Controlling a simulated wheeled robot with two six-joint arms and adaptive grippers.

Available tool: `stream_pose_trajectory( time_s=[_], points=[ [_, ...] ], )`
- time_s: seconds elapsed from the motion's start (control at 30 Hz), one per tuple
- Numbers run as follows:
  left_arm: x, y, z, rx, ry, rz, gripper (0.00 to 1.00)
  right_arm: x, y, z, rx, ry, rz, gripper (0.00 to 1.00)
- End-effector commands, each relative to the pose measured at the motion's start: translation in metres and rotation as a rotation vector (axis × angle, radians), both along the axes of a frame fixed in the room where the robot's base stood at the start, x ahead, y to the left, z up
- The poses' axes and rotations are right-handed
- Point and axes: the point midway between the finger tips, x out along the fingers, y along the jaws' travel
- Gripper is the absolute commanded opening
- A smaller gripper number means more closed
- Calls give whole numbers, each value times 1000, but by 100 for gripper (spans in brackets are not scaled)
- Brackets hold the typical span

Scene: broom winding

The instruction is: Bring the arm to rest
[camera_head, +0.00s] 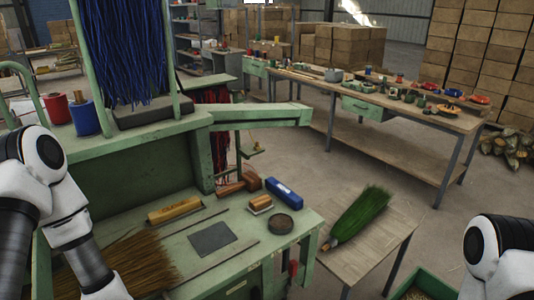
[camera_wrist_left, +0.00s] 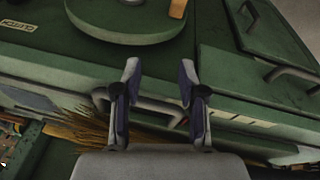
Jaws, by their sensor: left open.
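My left arm (camera_head: 62,215) comes in from the left of the head view and reaches down over the front left of the green bench (camera_head: 165,165). Its gripper is below the frame there. In the left wrist view my left gripper (camera_wrist_left: 160,90) is open, its two fingers apart with nothing between them. Below and past the fingers are the green bench front and a grey handle (camera_wrist_left: 150,108). Brown bristles (camera_head: 135,262) lie by my left arm; they also show left of the fingers in the wrist view (camera_wrist_left: 82,130). My right arm (camera_head: 492,255) shows at the right edge; its gripper is out of view.
A green brush (camera_head: 362,212) lies on a small wooden table (camera_head: 385,235). The bench holds a wooden block (camera_head: 175,209), a blue block (camera_head: 284,190), a dark plate (camera_head: 213,238) and a round dark tin (camera_head: 280,224). Blue strands (camera_head: 125,50) hang above. Floor is free at centre right.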

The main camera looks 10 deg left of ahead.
Motion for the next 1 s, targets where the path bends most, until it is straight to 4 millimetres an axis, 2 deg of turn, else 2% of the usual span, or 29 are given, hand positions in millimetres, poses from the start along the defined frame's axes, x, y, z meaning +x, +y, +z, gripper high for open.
stream_pose_trajectory(
  time_s=[0.03, 0.1, 0.27, 0.37, 0.4, 0.43, 0.5, 0.63, 1.0],
  points=[
    [-12, -14, -14, 31, 50, -157, 41, 0, 0, 0, 0, 0, 0, 40],
    [-28, -33, -31, 51, 107, -361, 41, 0, 0, 0, 0, 0, 0, 40],
    [-73, -77, -63, 39, 223, -775, 41, 0, 0, 0, 0, 0, 0, 40],
    [-107, -102, -79, 2, 287, -1008, 41, 0, 0, 0, 0, 0, 0, 40],
    [-107, -104, -100, 1, 285, -1020, 41, 0, 0, -20, 0, -1, 1, 40],
    [-105, -102, -111, 2, 281, -1011, 41, 1, 0, -32, 0, -2, 0, 40],
    [-105, -102, -126, 2, 280, -1007, 41, -1, 0, -48, 0, 1, 0, 40],
    [-104, -102, -142, 3, 280, -1004, 41, 0, 0, -64, 0, 1, 0, 40],
    [-104, -101, -139, 4, 278, -1000, 41, 0, 0, -61, 0, 0, 0, 40]
  ],
)
